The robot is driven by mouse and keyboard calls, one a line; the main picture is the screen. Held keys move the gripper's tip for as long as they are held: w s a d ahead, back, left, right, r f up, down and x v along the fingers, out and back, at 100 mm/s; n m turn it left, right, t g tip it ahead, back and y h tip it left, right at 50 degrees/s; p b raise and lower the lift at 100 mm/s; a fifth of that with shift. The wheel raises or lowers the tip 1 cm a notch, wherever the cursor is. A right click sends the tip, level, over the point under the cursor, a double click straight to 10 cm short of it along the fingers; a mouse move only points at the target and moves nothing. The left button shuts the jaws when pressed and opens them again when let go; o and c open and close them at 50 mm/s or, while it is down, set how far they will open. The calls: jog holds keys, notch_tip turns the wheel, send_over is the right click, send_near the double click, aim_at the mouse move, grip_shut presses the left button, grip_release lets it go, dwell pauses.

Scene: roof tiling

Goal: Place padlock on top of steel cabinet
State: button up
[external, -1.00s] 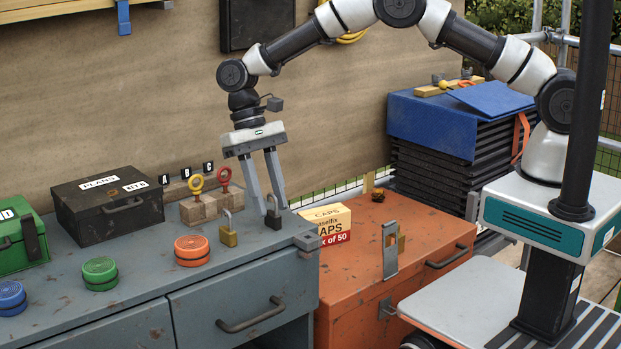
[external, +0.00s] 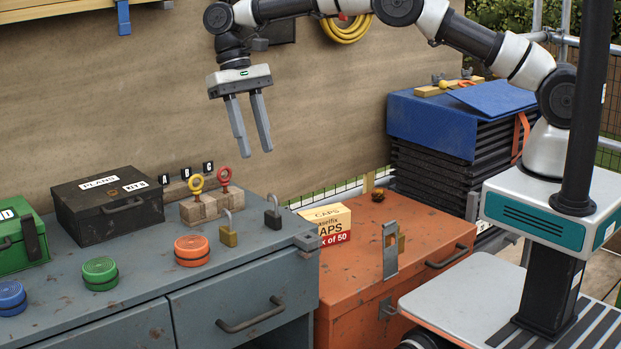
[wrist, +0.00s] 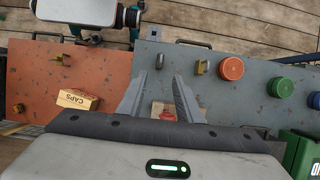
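A dark padlock (external: 273,218) stands upright, shackle up, on the grey-blue steel cabinet (external: 240,276), near its right end. In the wrist view the dark padlock (wrist: 160,61) lies just beyond the fingertips. A brass padlock (external: 228,236) stands left of it on the same top. My gripper (external: 254,152) is open and empty, well above the cabinet top, with fingers pointing down. It touches no padlock.
Orange (external: 192,250), green (external: 100,274) and blue (external: 11,298) round tins line the cabinet top. A black box (external: 108,208) and wooden blocks with keys (external: 211,206) stand behind. A caps box (external: 328,224) sits on the orange chest (external: 345,275).

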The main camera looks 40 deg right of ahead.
jog(key=s+d+r+t+y, duration=0.1)
jog(key=d+r+t, duration=0.2)
jog(key=d+r, duration=0.75)
jog(key=s+d+r+t, duration=0.2)
jog(key=d+r, duration=0.7)
jog(key=d, duration=0.2)
jog(key=s+d+f+t, duration=0.1)
jog(key=s+d+t, duration=0.1)
jog(key=s+d, duration=0.6)
jog(key=s+d+f+t+h, duration=0.1)
jog(key=s+d+t, duration=0.2)
jog(key=s+d, duration=0.6)
jog(key=shift+s+d+f, duration=0.2)
jog(key=shift+s+f, duration=0.2)
jog(key=shift+s, duration=0.2)
